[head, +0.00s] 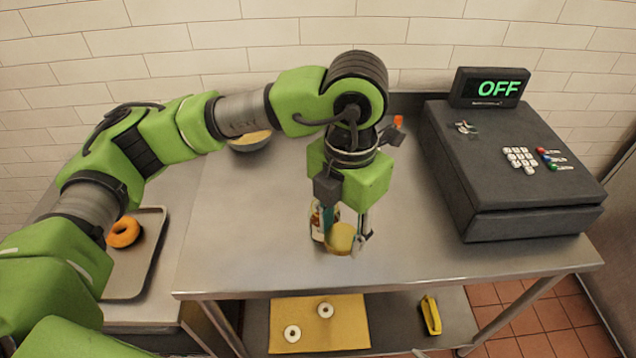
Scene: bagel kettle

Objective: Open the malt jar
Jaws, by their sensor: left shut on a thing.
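The malt jar (317,224), a small container with a pale label, is near the front middle of the steel table and is partly hidden behind my left gripper. A round yellow-tan lid (340,239) is between the fingers of my left gripper (346,238), which points down and is shut on it. The lid is close beside the jar's visible part in the picture. I cannot tell whether the lid is still on the jar or apart from it. My right gripper is not in view.
A black cash register (520,190) with an "OFF" display stands at the right. A bowl (250,142) is at the back left. A tray (150,262) with an orange ring (123,232) is at the left. Pale rings lie on a yellow board (345,330) below. The table's front left is clear.

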